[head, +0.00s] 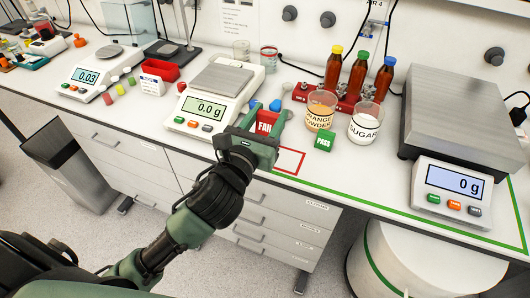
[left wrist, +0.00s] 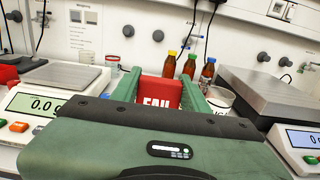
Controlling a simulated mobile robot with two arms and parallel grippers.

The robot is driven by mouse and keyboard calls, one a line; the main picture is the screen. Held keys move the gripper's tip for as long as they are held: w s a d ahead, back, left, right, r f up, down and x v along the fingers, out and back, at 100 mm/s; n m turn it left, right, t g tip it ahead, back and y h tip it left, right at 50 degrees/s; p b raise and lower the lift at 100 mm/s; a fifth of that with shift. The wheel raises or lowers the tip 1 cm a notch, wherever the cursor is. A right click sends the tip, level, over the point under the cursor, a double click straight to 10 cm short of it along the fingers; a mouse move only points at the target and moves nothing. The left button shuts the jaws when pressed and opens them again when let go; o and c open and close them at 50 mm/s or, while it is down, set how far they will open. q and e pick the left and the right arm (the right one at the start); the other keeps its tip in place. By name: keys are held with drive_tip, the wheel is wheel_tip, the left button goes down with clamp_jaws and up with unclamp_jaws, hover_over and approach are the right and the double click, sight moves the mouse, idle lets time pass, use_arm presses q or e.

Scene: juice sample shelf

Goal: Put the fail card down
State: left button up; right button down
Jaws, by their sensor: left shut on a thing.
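The red fail card (head: 265,122) is held between the green fingers of my left gripper (head: 269,118), near the front of the bench. In the left wrist view the fail card (left wrist: 160,91) stands upright between the fingers, its lower part hidden by the gripper body. I cannot tell whether the card touches the bench. The green pass card (head: 323,143) stands to the right of my gripper, in front of the orange powder beaker. A red outlined rectangle (head: 302,155) is marked on the bench, just right of my gripper. My right gripper is not in view.
A balance reading 0.0 g (head: 210,100) stands left of my gripper. The orange powder beaker (head: 320,112) and sugar beaker (head: 365,124) are close on the right. Bottles in a red rack (head: 340,104) stand behind. A large scale (head: 465,125) is at the right.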

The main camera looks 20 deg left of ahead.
use_arm(q)
drive_tip(key=w+r+b, duration=0.3)
drive_tip(key=w+r, duration=0.1)
drive_tip(key=w, duration=0.3)
wheel_tip(320, 180, down, 15)
drive_tip(key=b, duration=0.3)
drive_tip(key=shift+f+b, duration=0.65)
drive_tip(key=shift+f, duration=1.55)
drive_tip(key=shift+s+f, duration=0.1)
drive_tip(key=shift+f, duration=0.1)
drive_tip(key=o, duration=1.3)
drive_tip(key=shift+o, duration=0.2)
